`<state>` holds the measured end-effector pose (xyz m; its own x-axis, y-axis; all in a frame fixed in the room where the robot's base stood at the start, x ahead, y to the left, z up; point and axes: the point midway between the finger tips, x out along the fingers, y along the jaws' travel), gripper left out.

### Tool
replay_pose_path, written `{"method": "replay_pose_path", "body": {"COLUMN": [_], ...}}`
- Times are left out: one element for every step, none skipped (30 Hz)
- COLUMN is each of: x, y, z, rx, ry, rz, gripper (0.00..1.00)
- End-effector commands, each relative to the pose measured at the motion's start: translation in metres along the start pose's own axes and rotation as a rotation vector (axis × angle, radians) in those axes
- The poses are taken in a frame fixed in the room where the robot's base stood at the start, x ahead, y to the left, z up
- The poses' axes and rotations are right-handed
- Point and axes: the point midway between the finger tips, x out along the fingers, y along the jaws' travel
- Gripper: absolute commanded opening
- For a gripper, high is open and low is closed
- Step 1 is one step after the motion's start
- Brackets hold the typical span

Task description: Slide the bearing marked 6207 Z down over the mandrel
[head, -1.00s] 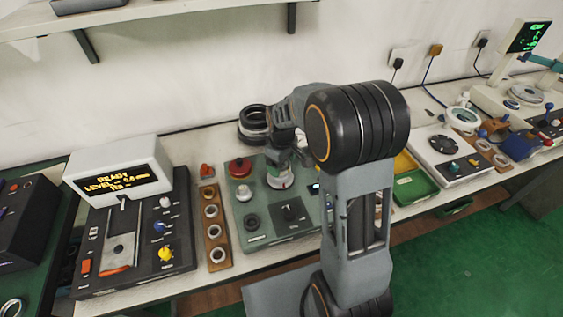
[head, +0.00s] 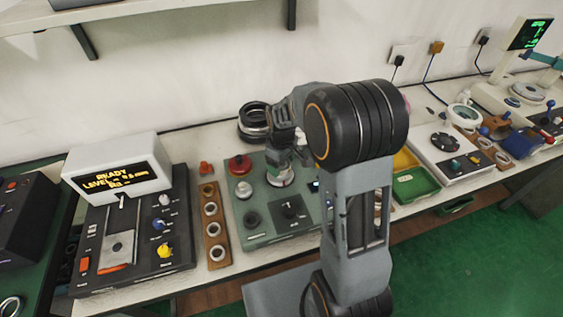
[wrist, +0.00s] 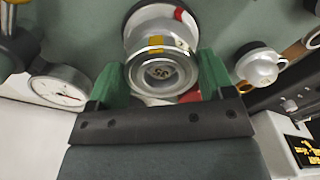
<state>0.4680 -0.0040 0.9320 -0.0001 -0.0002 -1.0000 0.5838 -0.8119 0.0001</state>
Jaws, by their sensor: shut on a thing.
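My gripper (wrist: 160,82) has green fingers, shut on the sides of a silvery bearing ring (wrist: 139,76). The ring faces the wrist camera, and a round face with dark marks shows inside its bore; I cannot read a 6207 Z marking. Beyond the ring in the wrist view is the silvery mandrel (wrist: 151,24), with a yellow mark and a red patch. Ring and mandrel look nearly in line, but I cannot tell how far the ring is over it. In the head view the mandrel's base (head: 281,179) stands on the green-grey panel, and my arm hides most of the gripper.
The panel (head: 262,236) carries a red button (head: 239,165) and dark knobs. A wooden strip with rings (head: 219,238) and a black device with a READY display (head: 122,178) stand left. Dark stacked rings (head: 250,128) stand behind. A green tray (head: 415,185) is right.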

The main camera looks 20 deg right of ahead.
Motion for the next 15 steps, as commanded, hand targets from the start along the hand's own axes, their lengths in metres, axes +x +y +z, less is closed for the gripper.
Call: {"method": "replay_pose_path", "body": {"x": [0.000, 0.000, 0.000, 0.001, 0.001, 0.002, 0.003, 0.003, 0.004, 0.005, 0.006, 0.007, 0.008, 0.009, 0.010], "y": [0.000, 0.000, 0.000, 0.000, 0.000, 0.000, 0.000, 0.000, 0.000, 0.000, 0.000, 0.000, 0.000, 0.000, 0.000], "z": [0.000, 0.000, 0.000, 0.000, 0.000, 0.000, 0.000, 0.000, 0.000, 0.000, 0.000, 0.000, 0.000, 0.000, 0.000], "rx": [0.000, 0.000, 0.000, 0.000, 0.000, 0.000, 0.000, 0.000, 0.000, 0.000, 0.000, 0.000, 0.000, 0.000, 0.000], "ry": [0.001, 0.001, 0.001, 0.001, 0.001, 0.001, 0.001, 0.001, 0.001, 0.001, 0.001, 0.001, 0.001, 0.001, 0.001], "rz": [0.001, 0.001, 0.001, 0.001, 0.001, 0.001, 0.001, 0.001, 0.001, 0.001, 0.001, 0.001, 0.001, 0.001, 0.001], "gripper": [0.40, 0.40, 0.40, 0.40, 0.40, 0.40, 0.40, 0.40, 0.40, 0.40, 0.40, 0.40, 0.40, 0.40, 0.40]}}
